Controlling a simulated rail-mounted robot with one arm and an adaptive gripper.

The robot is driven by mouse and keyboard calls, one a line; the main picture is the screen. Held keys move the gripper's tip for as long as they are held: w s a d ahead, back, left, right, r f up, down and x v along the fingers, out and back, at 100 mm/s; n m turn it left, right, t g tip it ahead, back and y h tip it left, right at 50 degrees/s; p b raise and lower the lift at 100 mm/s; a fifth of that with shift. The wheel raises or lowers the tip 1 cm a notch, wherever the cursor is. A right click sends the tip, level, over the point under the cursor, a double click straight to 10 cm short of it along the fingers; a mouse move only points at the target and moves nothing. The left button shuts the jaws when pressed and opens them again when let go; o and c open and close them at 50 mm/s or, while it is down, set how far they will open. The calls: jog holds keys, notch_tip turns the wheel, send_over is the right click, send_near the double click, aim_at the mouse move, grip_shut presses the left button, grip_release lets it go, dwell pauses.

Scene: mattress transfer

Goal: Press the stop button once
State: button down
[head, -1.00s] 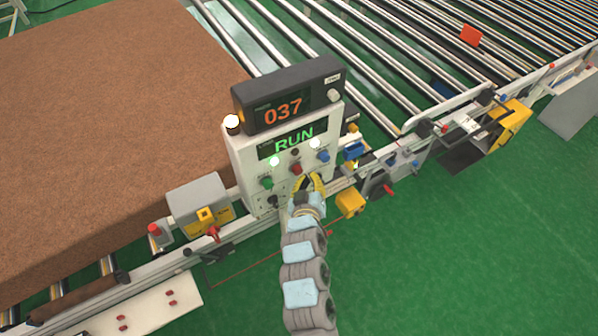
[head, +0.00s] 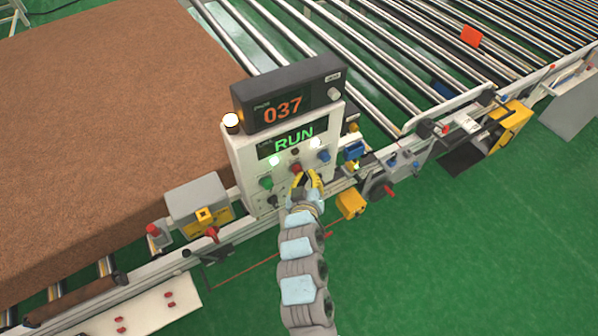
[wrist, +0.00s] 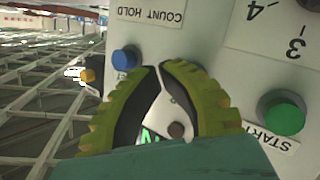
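The control panel (head: 242,160) stands beside the conveyor, with a lit green RUN screen (head: 293,141). A red button (head: 295,167) sits between a green button (head: 266,183) and a blue button (head: 323,156). My gripper (head: 303,178) is at the panel face just below the red button; contact cannot be told. In the wrist view, the yellow-green fingertips of my gripper (wrist: 160,67) come together with nothing seen between them. The green START button (wrist: 284,114) and the blue button (wrist: 125,60) lie either side. The red button is hidden there.
A counter box (head: 284,93) showing 037 is on top of the panel, with a lit lamp (head: 231,120) beside it. A large brown mattress (head: 110,120) lies left on the conveyor. Bare rollers (head: 400,50) extend right. Green floor (head: 470,250) is clear in front.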

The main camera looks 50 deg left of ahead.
jog(key=shift+w+a+b, duration=0.15)
jog(key=shift+a+b, duration=0.45)
jog(key=shift+a, duration=0.05)
dwell(0.8)
jog(key=shift+d, duration=0.15)
dwell(0.3)
jog(key=shift+s+d+p, duration=0.15)
jog(key=shift+d+p, duration=0.25)
jog(key=shift+d, duration=0.15)
jog(key=shift+s+d+p, duration=0.15)
jog(key=shift+d+p, duration=0.2)
jog(key=shift+d, duration=0.2)
jog(key=shift+d, duration=0.1)
jog(key=d+p, duration=0.2)
jog(key=d, duration=0.1)
jog(key=d+p, duration=0.1)
jog(key=shift+s+d, duration=0.35)
jog(key=shift+s, duration=0.05)
dwell(0.5)
